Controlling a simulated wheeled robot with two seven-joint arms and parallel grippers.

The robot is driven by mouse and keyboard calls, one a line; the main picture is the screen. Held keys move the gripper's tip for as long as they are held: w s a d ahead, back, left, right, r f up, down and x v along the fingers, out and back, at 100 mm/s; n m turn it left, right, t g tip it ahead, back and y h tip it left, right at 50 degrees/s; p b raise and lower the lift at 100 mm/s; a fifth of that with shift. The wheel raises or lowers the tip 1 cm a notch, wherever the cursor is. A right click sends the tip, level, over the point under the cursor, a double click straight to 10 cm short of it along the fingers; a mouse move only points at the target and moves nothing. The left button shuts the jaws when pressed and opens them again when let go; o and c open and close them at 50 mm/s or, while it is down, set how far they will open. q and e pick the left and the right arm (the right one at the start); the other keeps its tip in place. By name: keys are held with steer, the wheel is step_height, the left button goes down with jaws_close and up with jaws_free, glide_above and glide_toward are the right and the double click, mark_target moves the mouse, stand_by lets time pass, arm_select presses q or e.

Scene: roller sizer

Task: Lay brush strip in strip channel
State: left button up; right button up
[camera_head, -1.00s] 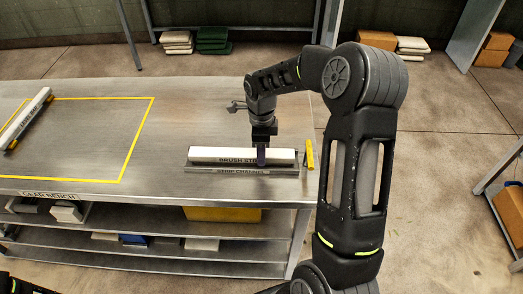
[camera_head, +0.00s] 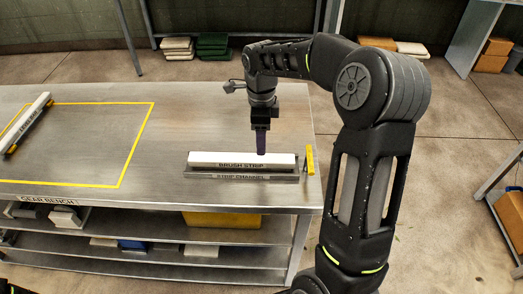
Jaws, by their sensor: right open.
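The white brush strip (camera_head: 215,158), labelled "BRUSH STRIP", lies lengthwise at the grey strip channel (camera_head: 242,177), labelled "STRIP CHANNEL", near the bench's front right. It sits along the channel's back and top; whether it is fully seated in it I cannot tell. My right gripper (camera_head: 261,150) points down just above and behind the strip's right half. It is open and apart from the strip as far as I can see, though the fingers overlap the strip's back edge in the picture.
A small yellow upright piece (camera_head: 310,160) stands at the channel's right end. Another white-topped bar (camera_head: 28,121) lies at the far left by a yellow taped outline (camera_head: 135,145). The middle of the metal bench (camera_head: 185,115) is clear. Shelves below hold boxes.

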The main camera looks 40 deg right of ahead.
step_height(320, 180, up, 4)
steer(key=shift+r, duration=0.15)
stand_by(0.6)
